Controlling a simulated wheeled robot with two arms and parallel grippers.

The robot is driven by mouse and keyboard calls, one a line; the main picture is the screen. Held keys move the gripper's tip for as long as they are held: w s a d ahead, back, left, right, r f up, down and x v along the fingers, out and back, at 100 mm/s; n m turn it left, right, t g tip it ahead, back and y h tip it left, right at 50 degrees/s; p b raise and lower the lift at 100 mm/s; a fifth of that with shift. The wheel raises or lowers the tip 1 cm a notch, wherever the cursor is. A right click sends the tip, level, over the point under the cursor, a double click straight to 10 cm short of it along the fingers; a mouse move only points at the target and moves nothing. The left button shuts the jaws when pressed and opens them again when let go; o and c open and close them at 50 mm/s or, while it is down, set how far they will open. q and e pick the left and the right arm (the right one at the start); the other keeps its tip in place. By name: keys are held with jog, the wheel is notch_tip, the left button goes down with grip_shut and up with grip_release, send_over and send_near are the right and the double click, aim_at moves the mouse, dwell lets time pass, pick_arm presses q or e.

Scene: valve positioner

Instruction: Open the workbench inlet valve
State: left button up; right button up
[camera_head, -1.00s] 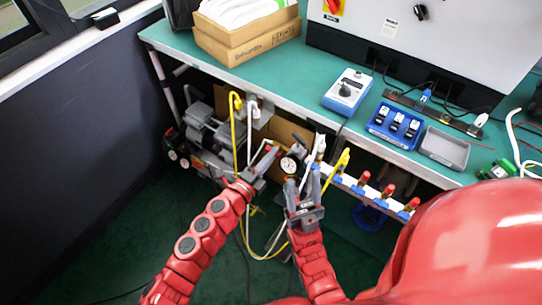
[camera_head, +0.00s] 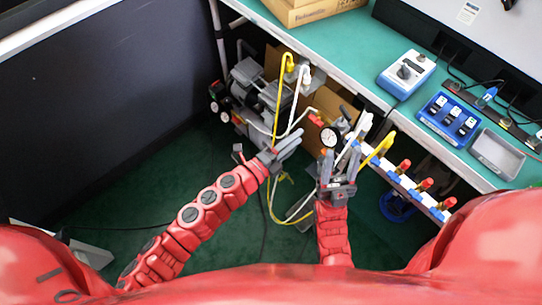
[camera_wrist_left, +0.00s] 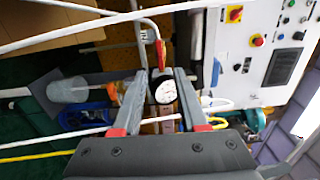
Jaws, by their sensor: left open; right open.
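A small valve with a red handle (camera_head: 315,118) sits on pipework under the workbench, beside a round white-faced gauge (camera_head: 328,137). In the left wrist view the red handle (camera_wrist_left: 161,52) lies just beyond my fingers, and the gauge (camera_wrist_left: 166,91) shows between them. My left gripper (camera_head: 293,143) is open and empty, below and left of the red handle and apart from it. It also shows in the left wrist view (camera_wrist_left: 161,80). My right gripper (camera_head: 340,160) is open, pointing up just below the gauge. Whether it touches the nearby hoses is unclear.
The green workbench (camera_head: 358,62) overhangs the pipework. A grey compressor-like unit (camera_head: 255,85) stands left. Yellow (camera_head: 277,100) and white hoses hang near my left gripper. A rail with several red-topped fittings (camera_head: 423,184) runs right. The floor at left is mostly clear.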

pick_arm(q)
jog(key=v, duration=1)
